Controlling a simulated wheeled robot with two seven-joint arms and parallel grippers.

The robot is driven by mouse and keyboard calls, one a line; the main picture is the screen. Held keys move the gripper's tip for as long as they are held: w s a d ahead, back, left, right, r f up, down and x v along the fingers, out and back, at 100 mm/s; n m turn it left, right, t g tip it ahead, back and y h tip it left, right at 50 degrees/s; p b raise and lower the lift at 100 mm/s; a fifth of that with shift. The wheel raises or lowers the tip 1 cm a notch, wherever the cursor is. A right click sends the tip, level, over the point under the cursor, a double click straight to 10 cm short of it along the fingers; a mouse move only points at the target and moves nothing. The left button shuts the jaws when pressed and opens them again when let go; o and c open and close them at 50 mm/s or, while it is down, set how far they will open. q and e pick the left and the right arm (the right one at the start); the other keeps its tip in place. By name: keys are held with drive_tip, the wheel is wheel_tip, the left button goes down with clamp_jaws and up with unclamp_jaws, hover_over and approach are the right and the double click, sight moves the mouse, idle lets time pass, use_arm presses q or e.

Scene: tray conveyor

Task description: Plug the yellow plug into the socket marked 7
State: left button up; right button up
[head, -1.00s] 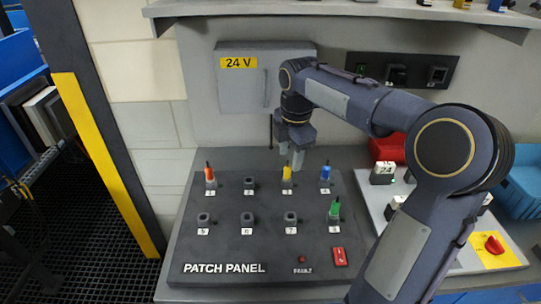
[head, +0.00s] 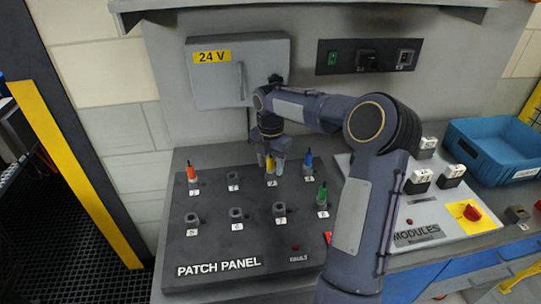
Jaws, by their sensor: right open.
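The yellow plug (head: 270,167) stands upright in the socket marked 3, in the back row of the dark patch panel (head: 212,285). The socket marked 7 (head: 279,209) is in the front row, nearly straight in front of it, and is empty. My right gripper (head: 271,160) is open and points down, with its fingers on either side of the yellow plug's upper part. Whether the fingers touch the plug cannot be told. My left gripper is not in view.
An orange plug (head: 192,173), a blue plug (head: 308,161) and a green plug (head: 321,194) stand in other sockets, the blue one close right of my gripper. Sockets 2, 5 and 6 are empty. A modules board (head: 400,212) and a blue bin (head: 497,158) are at the right.

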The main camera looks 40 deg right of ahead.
clamp_jaws()
idle(0.3)
drive_tip(key=shift+r, duration=0.1)
drive_tip(key=shift+r+p, duration=1.5)
drive_tip(key=shift+p, duration=0.2)
wheel_tip(320, 180, up, 4)
drive_tip(key=p, duration=0.4)
drive_tip(key=shift+a, duration=0.1)
